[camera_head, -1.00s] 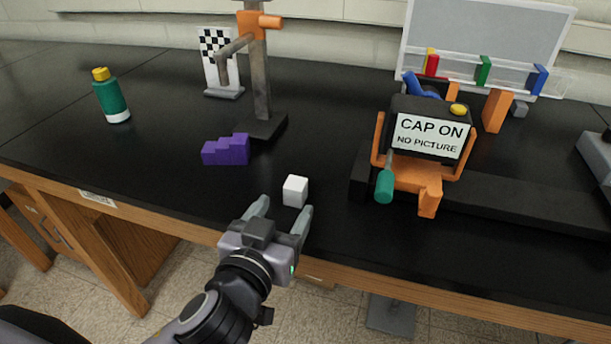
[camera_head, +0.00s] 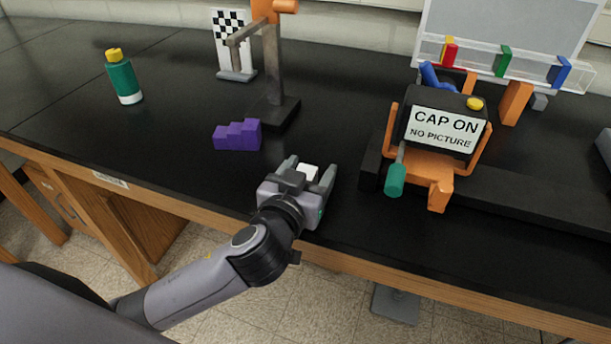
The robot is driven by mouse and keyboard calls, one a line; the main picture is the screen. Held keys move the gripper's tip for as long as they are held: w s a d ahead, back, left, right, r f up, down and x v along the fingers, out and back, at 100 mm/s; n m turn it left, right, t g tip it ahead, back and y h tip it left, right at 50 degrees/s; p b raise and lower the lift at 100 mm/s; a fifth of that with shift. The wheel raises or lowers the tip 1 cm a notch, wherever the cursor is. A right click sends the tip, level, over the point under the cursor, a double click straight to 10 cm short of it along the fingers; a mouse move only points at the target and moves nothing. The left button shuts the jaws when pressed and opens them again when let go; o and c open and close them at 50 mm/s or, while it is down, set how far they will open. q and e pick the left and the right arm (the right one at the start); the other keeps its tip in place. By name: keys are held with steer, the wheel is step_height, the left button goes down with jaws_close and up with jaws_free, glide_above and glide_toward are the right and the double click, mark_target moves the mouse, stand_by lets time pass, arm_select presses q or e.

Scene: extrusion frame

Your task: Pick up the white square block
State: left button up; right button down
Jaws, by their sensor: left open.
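The white square block (camera_head: 309,171) sits on the black table top, near its front edge. My left gripper (camera_head: 311,172) reaches in from the lower left. Its two fingers are open, one on each side of the block. The gripper body hides the near part of the block. I cannot tell whether either finger touches it. My right gripper is not in view.
A purple stepped block (camera_head: 238,135) lies left of the gripper, with a dark metal stand (camera_head: 273,113) behind it. A green bottle (camera_head: 123,80) is far left.

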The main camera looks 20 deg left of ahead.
arm_select(q)
steer(key=c, duration=1.1)
